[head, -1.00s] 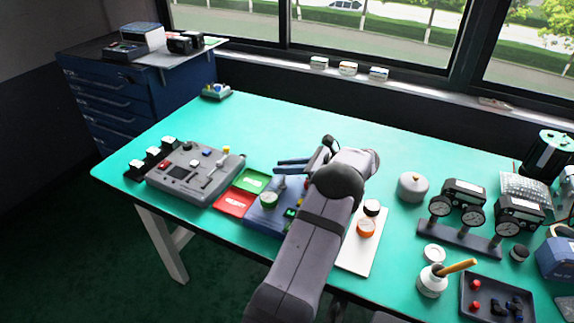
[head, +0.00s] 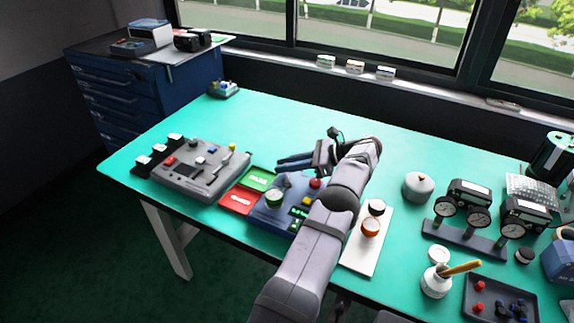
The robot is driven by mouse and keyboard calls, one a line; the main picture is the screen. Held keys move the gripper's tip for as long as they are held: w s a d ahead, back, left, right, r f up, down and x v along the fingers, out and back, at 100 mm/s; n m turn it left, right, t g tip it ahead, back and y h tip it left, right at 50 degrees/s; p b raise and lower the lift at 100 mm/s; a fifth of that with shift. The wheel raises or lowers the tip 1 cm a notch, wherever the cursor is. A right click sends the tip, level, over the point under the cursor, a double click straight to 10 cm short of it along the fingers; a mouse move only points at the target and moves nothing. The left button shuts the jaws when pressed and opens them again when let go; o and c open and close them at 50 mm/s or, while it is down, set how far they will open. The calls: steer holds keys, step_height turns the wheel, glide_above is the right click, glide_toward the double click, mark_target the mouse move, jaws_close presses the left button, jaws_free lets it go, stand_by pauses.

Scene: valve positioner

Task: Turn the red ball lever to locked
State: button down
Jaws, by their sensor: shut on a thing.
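The blue valve positioner (head: 264,217) sits on the green bench, left of my arm. It has a green-rimmed round dial (head: 274,197), a grey upright part (head: 287,181) and lit displays. A red ball (head: 315,183) shows at its back right, just below my gripper in the picture. My gripper (head: 281,161) points left with its fingers close together, over the back of the positioner. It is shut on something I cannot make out. The fingertips lie left of the red ball. The lever's shaft and its locked mark are hidden or too small to tell.
Green (head: 259,178) and red (head: 237,199) trays lie left of the positioner, beside a grey control box (head: 200,170). A white board (head: 362,250) with round caps is to the right. Gauges (head: 464,213) stand farther right.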

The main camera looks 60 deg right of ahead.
stand_by(0.4)
steer(key=c, duration=1.6)
jaws_free()
steer(key=shift+c, duration=0.2)
steer(key=shift+r, duration=0.1)
step_height(320, 180, up, 10)
steer(key=shift+f+p, duration=0.1)
steer(key=shift+p, duration=0.2)
